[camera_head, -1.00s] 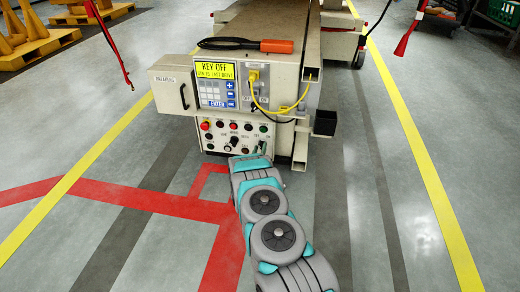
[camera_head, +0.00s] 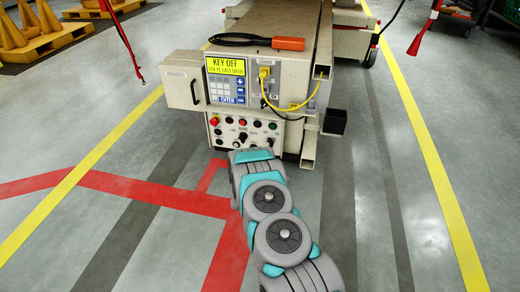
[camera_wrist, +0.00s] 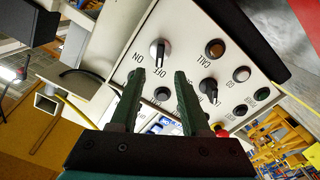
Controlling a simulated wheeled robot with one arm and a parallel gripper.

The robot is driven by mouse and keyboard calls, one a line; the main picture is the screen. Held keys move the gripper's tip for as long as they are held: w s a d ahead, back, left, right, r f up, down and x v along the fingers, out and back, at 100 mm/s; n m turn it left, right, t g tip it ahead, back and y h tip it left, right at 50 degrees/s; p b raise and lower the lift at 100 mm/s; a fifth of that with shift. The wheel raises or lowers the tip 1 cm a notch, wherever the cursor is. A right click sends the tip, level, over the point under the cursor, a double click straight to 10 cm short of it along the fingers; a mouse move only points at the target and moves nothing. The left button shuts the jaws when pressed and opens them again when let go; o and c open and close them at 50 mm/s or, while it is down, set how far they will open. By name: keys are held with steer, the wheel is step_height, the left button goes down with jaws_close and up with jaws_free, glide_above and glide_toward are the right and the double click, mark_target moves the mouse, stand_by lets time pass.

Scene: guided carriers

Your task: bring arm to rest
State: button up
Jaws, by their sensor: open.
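My gripper (camera_wrist: 158,95) shows in the wrist view with its two dark green fingers apart and nothing between them. It faces the carrier's control panel (camera_wrist: 206,30), with a rotary ON/OFF knob (camera_wrist: 160,52) just beyond the fingertips. In the head view my arm reaches forward to the front of the carrier (camera_head: 272,90), and my gripper is hidden behind the arm. The carrier's screen (camera_head: 225,66) reads "KEY OFF". Whether the fingers touch the panel I cannot tell.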

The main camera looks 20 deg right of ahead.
steer(key=s+a+r+g+y+p, duration=0.2)
steer(key=a+r+g+y, duration=0.5)
steer(key=a+r, duration=0.95)
steer(key=s+a+r+n+g+y+p, duration=0.1)
steer(key=s+a+r+y, duration=0.15)
steer(key=s+r, duration=0.4)
steer(key=s+a+r+g+y, duration=0.1)
steer(key=s+a+r+y, duration=0.2)
steer(key=s, duration=0.7)
steer(key=s+r+g, duration=0.2)
steer(key=s+r, duration=0.1)
steer(key=s, duration=1)
steer(key=s+d+r+g+h+p, duration=0.1)
steer(key=s+r+g, duration=0.2)
steer(key=s, duration=1)
steer(key=s+d+r+g+h+p, duration=0.1)
steer(key=s+r, duration=0.3)
steer(key=s, duration=1)
steer(key=shift+d+g, duration=0.25)
steer(key=shift+g, duration=0.65)
steer(key=shift+w+h, duration=0.1)
steer(key=shift+h, duration=0.15)
